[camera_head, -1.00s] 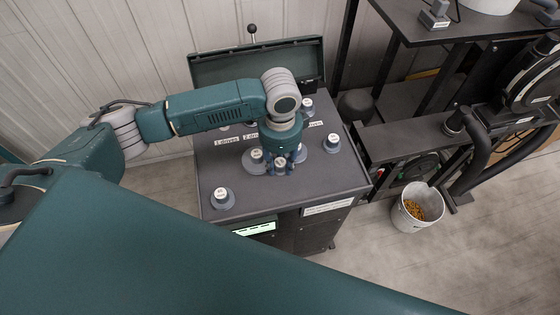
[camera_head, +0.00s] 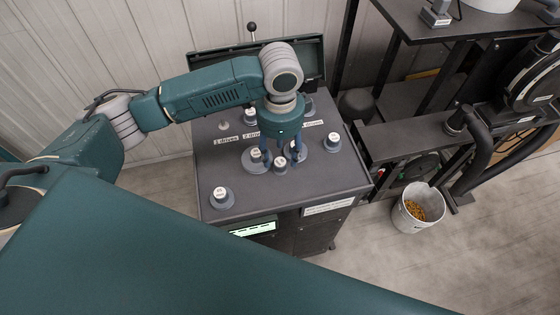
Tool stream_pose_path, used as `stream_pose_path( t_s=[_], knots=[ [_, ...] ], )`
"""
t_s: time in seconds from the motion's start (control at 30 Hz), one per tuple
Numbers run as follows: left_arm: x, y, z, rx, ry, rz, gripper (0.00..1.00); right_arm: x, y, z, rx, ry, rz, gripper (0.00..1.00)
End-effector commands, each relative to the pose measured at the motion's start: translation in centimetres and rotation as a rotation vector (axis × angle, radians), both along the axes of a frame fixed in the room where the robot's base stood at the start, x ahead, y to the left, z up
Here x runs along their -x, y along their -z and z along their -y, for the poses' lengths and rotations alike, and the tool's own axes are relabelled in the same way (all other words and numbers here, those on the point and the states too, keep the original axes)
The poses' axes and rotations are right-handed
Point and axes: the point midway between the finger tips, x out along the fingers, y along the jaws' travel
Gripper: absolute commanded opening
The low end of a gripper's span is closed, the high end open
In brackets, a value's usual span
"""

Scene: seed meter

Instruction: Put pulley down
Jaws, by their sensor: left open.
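Several grey pulleys with white labelled tops stand on the dark cabinet top (camera_head: 300,193). One small pulley (camera_head: 280,166) sits just below my left gripper (camera_head: 281,155), between a larger pulley (camera_head: 256,161) on its left and another (camera_head: 297,152) on its right. My left gripper points down from above, and its fingers are spread open near these pulleys. I cannot tell whether a finger touches any of them. A separate pulley (camera_head: 221,197) stands at the front left, and another (camera_head: 332,142) stands to the right. My right gripper is not in view.
An open lid (camera_head: 205,66) stands at the cabinet's back edge, behind my left arm. Label strips (camera_head: 226,140) lie behind the pulleys. A white bucket (camera_head: 408,215) with yellow grains stands on the floor at right, beside black machinery (camera_head: 480,140). The cabinet's front middle is clear.

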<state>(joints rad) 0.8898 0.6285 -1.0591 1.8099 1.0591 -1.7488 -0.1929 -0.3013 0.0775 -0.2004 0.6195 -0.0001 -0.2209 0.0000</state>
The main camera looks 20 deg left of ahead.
Motion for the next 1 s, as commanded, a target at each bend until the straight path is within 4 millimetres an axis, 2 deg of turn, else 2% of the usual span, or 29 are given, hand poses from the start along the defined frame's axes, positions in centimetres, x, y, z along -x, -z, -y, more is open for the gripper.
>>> stream_pose_path(
  t_s=[0.2,0.4,1.0],
  knots=[
    [-0.1,-4.4,0.1,0.0,0.001,0.004,0.49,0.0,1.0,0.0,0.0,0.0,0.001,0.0],
    [0.0,-6.7,0.1,0.001,0.001,0.0,0.49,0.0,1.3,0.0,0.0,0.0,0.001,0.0],
    [0.0,-7.2,0.1,0.0,0.0,-0.001,0.49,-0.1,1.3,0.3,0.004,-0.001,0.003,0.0]
  ],
)
